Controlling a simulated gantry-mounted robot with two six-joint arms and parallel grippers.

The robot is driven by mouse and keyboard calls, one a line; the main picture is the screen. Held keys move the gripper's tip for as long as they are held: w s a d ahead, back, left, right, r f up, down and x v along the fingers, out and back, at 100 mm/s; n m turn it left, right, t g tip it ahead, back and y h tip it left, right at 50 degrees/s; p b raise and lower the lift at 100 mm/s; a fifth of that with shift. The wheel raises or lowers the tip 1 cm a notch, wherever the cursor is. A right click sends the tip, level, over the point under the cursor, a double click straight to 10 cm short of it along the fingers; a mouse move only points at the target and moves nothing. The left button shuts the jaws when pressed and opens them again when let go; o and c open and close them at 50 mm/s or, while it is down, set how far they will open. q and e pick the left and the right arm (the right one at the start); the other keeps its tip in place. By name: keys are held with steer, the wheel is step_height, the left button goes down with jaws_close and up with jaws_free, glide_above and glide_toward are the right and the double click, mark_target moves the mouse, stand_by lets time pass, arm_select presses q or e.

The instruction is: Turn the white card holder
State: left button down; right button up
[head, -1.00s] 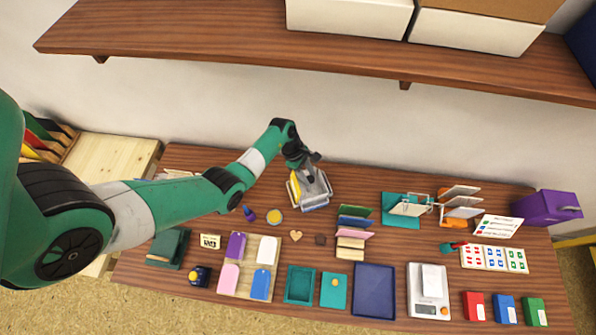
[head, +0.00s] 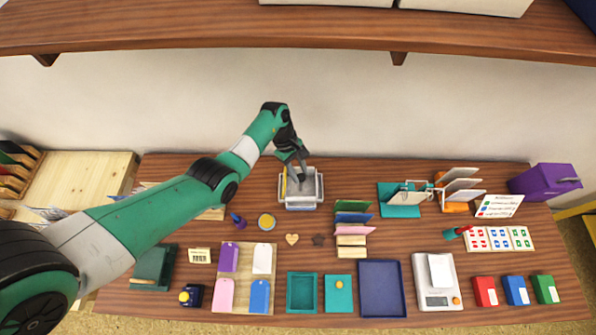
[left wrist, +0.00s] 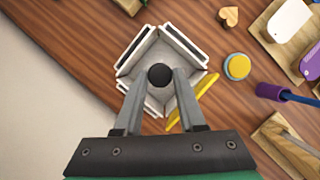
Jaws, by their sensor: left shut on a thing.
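The white card holder (head: 301,203) stands at the back of the table, left of centre. In the left wrist view the holder (left wrist: 187,42) is a four-sided frame with slots around a dark round knob (left wrist: 160,76). A yellow card (left wrist: 205,92) sits on one side; its edge also shows at the holder's left in the head view (head: 284,186). My left gripper (left wrist: 160,82) reaches down from above and is shut on the knob at the centre. The gripper hides part of the holder in the head view. My right gripper is not in view.
A round yellow-topped pad (head: 266,222) and a purple-handled stamp (head: 238,220) stand in front left of the holder. A coloured card rack (head: 352,230) is at its right front. A wooden shelf (head: 200,30) hangs above.

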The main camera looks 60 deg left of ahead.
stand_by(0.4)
arm_select(q)
steer(key=c, duration=0.5)
jaws_free()
steer(key=p+v, duration=0.3)
steer(key=v, duration=0.8)
steer(key=shift+r, duration=0.3)
